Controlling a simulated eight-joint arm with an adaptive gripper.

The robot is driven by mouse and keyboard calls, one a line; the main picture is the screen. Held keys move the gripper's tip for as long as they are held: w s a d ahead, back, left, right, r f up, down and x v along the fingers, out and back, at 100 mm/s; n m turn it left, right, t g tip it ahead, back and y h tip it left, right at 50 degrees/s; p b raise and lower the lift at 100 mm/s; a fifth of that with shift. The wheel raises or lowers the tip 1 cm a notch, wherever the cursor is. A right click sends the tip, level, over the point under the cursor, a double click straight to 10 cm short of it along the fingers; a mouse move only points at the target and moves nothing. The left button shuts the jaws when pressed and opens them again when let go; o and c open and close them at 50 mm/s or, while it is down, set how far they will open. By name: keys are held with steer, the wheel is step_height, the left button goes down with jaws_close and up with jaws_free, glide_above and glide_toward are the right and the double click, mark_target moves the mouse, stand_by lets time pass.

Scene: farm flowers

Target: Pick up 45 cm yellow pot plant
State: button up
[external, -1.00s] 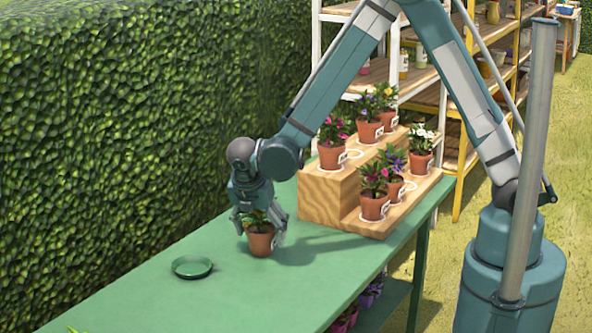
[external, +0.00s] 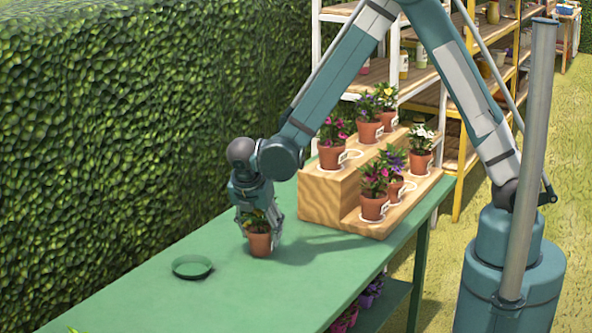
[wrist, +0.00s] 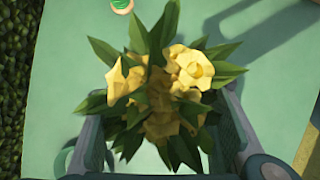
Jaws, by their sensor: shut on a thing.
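The yellow pot plant shows in the wrist view as several yellow blooms (wrist: 160,85) with dark green leaves, between the two fingers. In the external view its terracotta pot (external: 259,243) is upright at the green table, under my gripper (external: 259,228). My gripper points down with its fingers on either side of the pot, shut on it. The plant's top is mostly hidden by my gripper in the external view. I cannot tell whether the pot's base touches the table.
A green saucer (external: 193,267) lies on the green table (external: 240,305), left of the pot. A stepped wooden stand (external: 325,198) with several potted flowers is to the right. A hedge (external: 100,130) runs along the left. The table's near part is clear.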

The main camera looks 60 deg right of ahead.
steer(key=shift+r, duration=0.1)
steer(key=shift+r+p, duration=1)
steer(key=shift+r, duration=3.9)
